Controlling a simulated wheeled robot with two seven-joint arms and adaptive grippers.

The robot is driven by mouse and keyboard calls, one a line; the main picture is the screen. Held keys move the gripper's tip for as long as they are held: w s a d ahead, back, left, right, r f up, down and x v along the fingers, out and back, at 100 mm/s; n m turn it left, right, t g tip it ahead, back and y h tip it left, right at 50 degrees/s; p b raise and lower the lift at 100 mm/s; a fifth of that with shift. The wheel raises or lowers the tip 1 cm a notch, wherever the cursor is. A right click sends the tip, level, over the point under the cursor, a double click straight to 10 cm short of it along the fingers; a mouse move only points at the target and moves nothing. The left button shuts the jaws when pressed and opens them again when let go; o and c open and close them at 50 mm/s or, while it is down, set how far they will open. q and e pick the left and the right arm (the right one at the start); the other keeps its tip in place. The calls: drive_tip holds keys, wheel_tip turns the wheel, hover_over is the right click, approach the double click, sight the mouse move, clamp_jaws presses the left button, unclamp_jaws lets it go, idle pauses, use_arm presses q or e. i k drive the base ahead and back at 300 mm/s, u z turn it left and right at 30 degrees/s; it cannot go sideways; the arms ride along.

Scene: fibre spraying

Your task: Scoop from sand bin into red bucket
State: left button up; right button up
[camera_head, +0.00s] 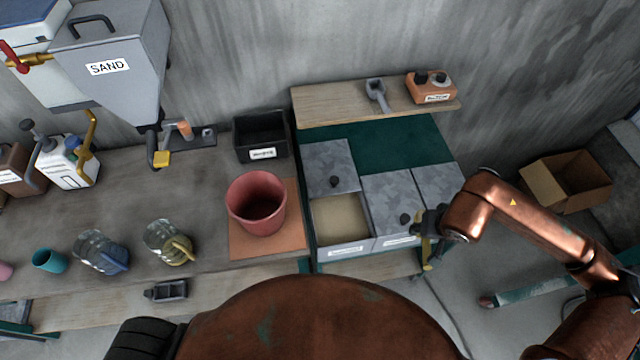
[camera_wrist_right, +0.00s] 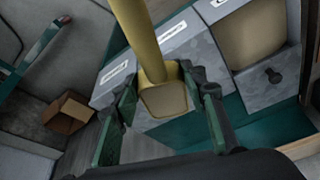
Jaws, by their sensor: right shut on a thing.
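The red bucket (camera_head: 257,203) stands upright on an orange-brown mat left of the bin unit. An open bin with tan sand (camera_head: 340,216) is at the unit's front left; its tan contents also show at upper right in the right wrist view (camera_wrist_right: 250,32). My right gripper (camera_head: 432,228) is right of the bins, at the unit's front right corner. In the right wrist view, its green fingers (camera_wrist_right: 170,100) are shut on a yellow handle (camera_wrist_right: 145,40), also visible in the head view (camera_head: 427,252). My left gripper is not in view.
Grey lids with knobs (camera_head: 390,195) cover the other bins. A shelf (camera_head: 330,104) behind holds a grey scoop-like tool (camera_head: 377,95) and an orange box (camera_head: 432,88). A black bin (camera_head: 261,136) stands behind the bucket. Jugs (camera_head: 168,243) and a SAND hopper (camera_head: 110,55) are left.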

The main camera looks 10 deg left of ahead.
sight(257, 199)
drive_tip(key=z, duration=1.75)
drive_tip(key=k, duration=1.8)
drive_tip(key=u, duration=2.15)
drive_tip(key=i, duration=0.5)
drive_tip(key=u, duration=0.1)
